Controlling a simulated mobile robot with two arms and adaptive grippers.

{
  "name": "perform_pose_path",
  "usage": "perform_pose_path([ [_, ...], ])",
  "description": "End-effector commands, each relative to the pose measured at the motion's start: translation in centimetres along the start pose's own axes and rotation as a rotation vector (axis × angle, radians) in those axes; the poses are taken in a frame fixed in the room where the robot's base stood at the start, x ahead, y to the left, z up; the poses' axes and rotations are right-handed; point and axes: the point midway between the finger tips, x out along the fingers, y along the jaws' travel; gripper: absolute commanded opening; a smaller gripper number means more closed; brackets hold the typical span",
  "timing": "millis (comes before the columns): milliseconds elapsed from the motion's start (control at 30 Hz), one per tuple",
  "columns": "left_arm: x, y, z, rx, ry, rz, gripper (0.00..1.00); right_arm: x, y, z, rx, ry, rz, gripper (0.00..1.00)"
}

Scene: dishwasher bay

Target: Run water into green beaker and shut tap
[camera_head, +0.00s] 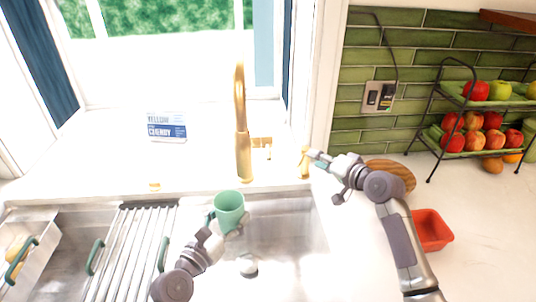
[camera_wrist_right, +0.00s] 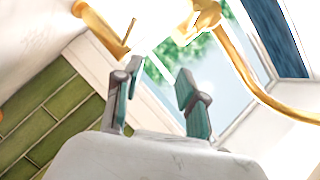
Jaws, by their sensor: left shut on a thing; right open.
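The green beaker (camera_head: 229,208) is upright over the sink, below the gold tap (camera_head: 241,130). My left gripper (camera_head: 221,226) is shut on the beaker. I can make out no water running from the tap. A gold side fitting (camera_head: 262,142), perhaps the tap's lever, is at the right of the tap. My right gripper (camera_head: 318,160) is open, beside a small gold fixture (camera_head: 304,163) right of the tap; contact cannot be told. In the right wrist view its open fingers (camera_wrist_right: 158,88) are empty, with the gold tap (camera_wrist_right: 250,75) beyond them.
The sink (camera_head: 285,235) has a drying rack (camera_head: 130,250) at its left. A white-blue box (camera_head: 167,127) stands behind the sink. A wooden board (camera_head: 392,172), a red container (camera_head: 430,230) and a fruit stand (camera_head: 440,100) are on the right.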

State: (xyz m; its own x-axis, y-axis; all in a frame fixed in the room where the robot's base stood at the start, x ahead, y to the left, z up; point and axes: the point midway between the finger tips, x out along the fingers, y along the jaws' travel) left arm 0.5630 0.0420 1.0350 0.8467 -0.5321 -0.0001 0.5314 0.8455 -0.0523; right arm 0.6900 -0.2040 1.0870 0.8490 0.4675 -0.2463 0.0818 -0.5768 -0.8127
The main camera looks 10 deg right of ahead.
Motion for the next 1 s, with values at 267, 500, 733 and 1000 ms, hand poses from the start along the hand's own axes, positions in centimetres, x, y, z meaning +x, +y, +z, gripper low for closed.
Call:
perform_pose_path([
  [267,0.0,0.0,0.0,0.0,-0.001,0.0,0.35,3.1,-3.1,5.0,-0.041,-0.095,-0.091,0.41],
  [500,0.0,0.0,0.0,0.0,-0.001,0.0,0.35,6.9,-3.5,5.3,-0.039,-0.096,-0.093,0.41],
  [733,0.0,0.0,0.0,0.0,-0.001,0.0,0.35,11.4,-3.9,5.8,-0.04,-0.097,-0.09,0.41],
  [1000,0.0,0.0,0.0,0.0,-0.001,0.0,0.35,14.1,-4.0,6.0,-0.04,-0.095,-0.091,0.41],
])
